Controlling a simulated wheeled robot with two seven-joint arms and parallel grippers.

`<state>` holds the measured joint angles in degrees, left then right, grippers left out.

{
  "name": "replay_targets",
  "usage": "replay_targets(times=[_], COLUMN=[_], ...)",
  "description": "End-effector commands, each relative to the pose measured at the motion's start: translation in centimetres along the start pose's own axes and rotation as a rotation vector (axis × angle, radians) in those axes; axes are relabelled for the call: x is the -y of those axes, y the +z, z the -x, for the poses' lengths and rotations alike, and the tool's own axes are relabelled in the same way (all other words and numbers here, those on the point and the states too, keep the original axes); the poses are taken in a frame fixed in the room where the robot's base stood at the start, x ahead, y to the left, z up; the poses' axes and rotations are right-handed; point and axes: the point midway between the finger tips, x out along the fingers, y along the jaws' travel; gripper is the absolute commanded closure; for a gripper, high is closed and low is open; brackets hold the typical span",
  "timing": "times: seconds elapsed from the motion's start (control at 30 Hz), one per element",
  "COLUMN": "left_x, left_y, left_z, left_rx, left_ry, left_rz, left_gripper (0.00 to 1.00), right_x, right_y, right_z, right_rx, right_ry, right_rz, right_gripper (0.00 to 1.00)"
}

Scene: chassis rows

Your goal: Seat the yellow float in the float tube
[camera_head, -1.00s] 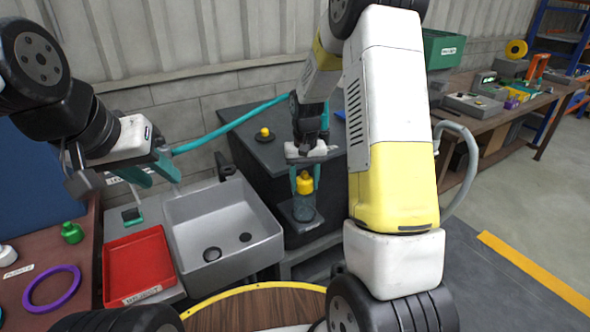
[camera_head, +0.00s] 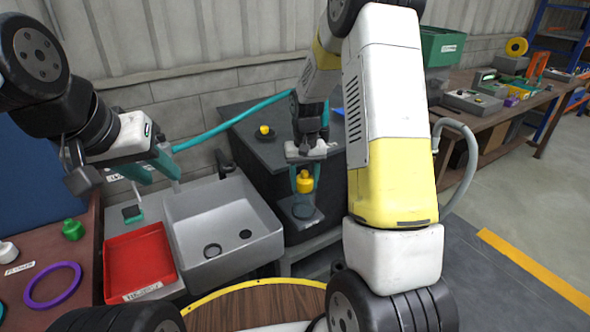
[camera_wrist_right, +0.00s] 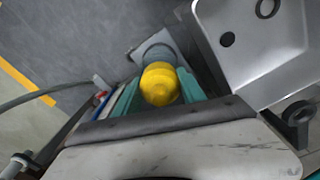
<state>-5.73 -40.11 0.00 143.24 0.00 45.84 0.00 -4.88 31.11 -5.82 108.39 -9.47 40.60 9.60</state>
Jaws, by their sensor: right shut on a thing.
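My right gripper (camera_head: 304,182) is shut on the yellow float (camera_head: 305,180), one teal finger on each side. In the right wrist view the float (camera_wrist_right: 160,84) is seen from above, between the two fingers. Below it in the head view is a grey plate (camera_head: 318,216) with a dark ring on it. The float tube's clear wall is hard to make out, and I cannot tell whether the float is inside it.
A grey sink (camera_head: 262,245) and a red tray (camera_head: 140,262) lie left of the plate. A second small yellow piece (camera_head: 264,130) sits on a dark disc on the black counter. A green piece (camera_head: 73,229) and purple ring (camera_head: 52,286) lie far left.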

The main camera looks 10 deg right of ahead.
Motion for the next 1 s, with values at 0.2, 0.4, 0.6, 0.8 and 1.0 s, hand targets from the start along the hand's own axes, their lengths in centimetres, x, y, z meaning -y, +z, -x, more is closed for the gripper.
replay_targets(times=[0.2, 0.4, 0.6, 0.8, 1.0], left_x=[0.0, 0.0, 0.0, 0.0, 0.0], left_y=[0.0, 0.0, 0.0, 0.0, 0.0], left_z=[0.0, 0.0, 0.0, 0.0, 0.0], left_rx=[0.0, 0.0, 0.0, 0.0, 0.0], left_ry=[0.0, 0.0, 0.0, 0.0, 0.0], left_rz=[0.0, 0.0, 0.0, 0.0, 0.0], left_gripper=[0.64, 0.64, 0.64, 0.64, 0.64], right_x=[-0.1, -0.1, 0.0, 0.0, 0.0], right_y=[0.5, 0.4, 0.2, 0.2, 0.2], right_z=[-0.8, 1.3, 5.1, 7.5, 7.9], right_rx=[0.015, 0.009, 0.0, -0.002, -0.001], right_ry=[0.001, 0.001, 0.0, 0.0, 0.0], right_rz=[-0.001, -0.001, 0.0, 0.0, 0.0], right_gripper=[0.27, 0.27, 0.27, 0.27, 0.27])
